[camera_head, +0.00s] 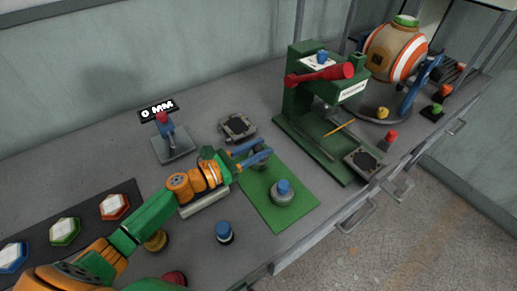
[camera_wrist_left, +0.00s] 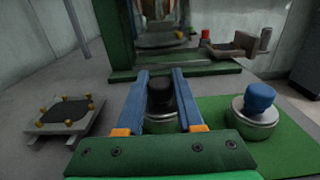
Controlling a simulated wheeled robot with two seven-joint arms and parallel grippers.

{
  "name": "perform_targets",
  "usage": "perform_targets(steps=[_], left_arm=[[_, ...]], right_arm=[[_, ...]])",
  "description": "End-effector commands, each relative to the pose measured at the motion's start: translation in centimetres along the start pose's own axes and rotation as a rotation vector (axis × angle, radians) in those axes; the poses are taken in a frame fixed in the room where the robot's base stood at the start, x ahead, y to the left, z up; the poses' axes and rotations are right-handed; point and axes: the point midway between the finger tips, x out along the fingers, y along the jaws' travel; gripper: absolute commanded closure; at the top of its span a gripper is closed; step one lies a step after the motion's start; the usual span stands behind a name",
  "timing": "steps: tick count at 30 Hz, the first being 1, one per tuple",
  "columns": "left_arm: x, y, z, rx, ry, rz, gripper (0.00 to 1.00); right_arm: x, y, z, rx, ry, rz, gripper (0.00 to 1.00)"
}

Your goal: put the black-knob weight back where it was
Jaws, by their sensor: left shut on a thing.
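My left gripper (camera_head: 268,154) reaches over the far left part of the green mat (camera_head: 296,215). In the left wrist view, its blue fingers (camera_wrist_left: 166,100) are shut on the black-knob weight (camera_wrist_left: 160,98), one on each side of it. The weight has a black knob on a shiny metal body and looks upright. In the head view the fingers mostly hide it. I cannot tell whether it touches the mat. The blue-knob weight (camera_head: 283,193) stands on the mat, apart from my gripper, and shows at right in the left wrist view (camera_wrist_left: 258,110). My right gripper is not in view.
The green press (camera_head: 305,90) stands behind and right of the mat. A square plate (camera_head: 238,126) lies behind my gripper. A "0 MM" gauge stand (camera_head: 170,142) is at left. A blue-topped piece (camera_head: 224,232) stands near the front edge. Coloured buttons (camera_head: 65,231) are at far left.

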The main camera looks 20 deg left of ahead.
Motion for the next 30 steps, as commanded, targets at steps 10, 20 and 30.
perform_targets(steps=[10, 20, 30], left_arm=[[0.0, -0.1, -1.4, -0.003, 0.004, -0.002, 1.0], [-0.1, -0.3, -1.9, -0.005, 0.013, -0.004, 0.34], [-0.1, -0.2, -0.1, -0.003, 0.014, -0.004, 0.34]], right_arm=[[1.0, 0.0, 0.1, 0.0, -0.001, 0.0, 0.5], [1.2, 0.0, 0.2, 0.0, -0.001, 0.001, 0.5], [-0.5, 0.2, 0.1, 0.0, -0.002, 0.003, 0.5]])
